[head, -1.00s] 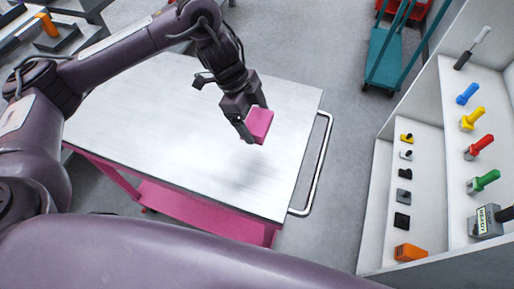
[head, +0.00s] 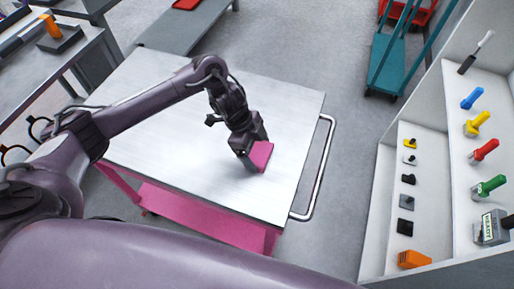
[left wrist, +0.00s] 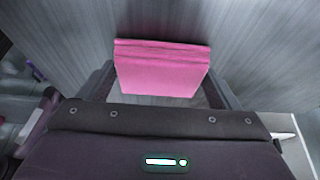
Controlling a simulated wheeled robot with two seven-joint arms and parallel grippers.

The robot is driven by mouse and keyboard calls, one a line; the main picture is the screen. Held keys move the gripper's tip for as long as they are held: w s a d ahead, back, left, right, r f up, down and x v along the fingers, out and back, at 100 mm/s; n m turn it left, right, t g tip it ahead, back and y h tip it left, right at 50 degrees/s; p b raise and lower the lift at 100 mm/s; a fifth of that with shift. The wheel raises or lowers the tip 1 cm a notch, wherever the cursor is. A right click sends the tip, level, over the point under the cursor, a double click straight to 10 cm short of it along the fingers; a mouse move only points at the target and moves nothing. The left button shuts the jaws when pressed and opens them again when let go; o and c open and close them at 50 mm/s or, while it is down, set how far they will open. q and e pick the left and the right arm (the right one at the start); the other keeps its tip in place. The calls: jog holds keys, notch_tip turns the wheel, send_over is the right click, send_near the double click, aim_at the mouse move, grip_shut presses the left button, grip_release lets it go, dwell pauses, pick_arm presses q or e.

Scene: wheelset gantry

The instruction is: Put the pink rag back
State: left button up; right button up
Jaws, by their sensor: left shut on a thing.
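The pink rag (head: 261,155) is a folded block held at the end of my left arm, over the metal top of the pink cart (head: 222,181). My left gripper (head: 253,156) is shut on it. In the left wrist view the rag (left wrist: 162,70) sits between the two fingers, with the brushed metal surface behind it. I cannot tell whether the rag touches the cart top. My right gripper is not in view.
A silver handle (head: 318,170) runs along the cart's right edge. A white shelf unit (head: 372,215) with several coloured tools stands to the right. A teal trolley (head: 388,62) is at the back. The cart top is otherwise clear.

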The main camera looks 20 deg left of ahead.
pick_arm(q)
jog(key=shift+f, duration=0.15)
jog(key=o, duration=0.7)
jog(key=shift+r, duration=0.35)
jog(key=p+v, duration=0.1)
jog(key=v, duration=1)
jog(key=shift+a+r, duration=0.1)
jog(key=shift+r, duration=0.2)
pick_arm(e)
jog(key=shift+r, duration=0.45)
pick_arm(q)
jog(key=shift+s, duration=0.1)
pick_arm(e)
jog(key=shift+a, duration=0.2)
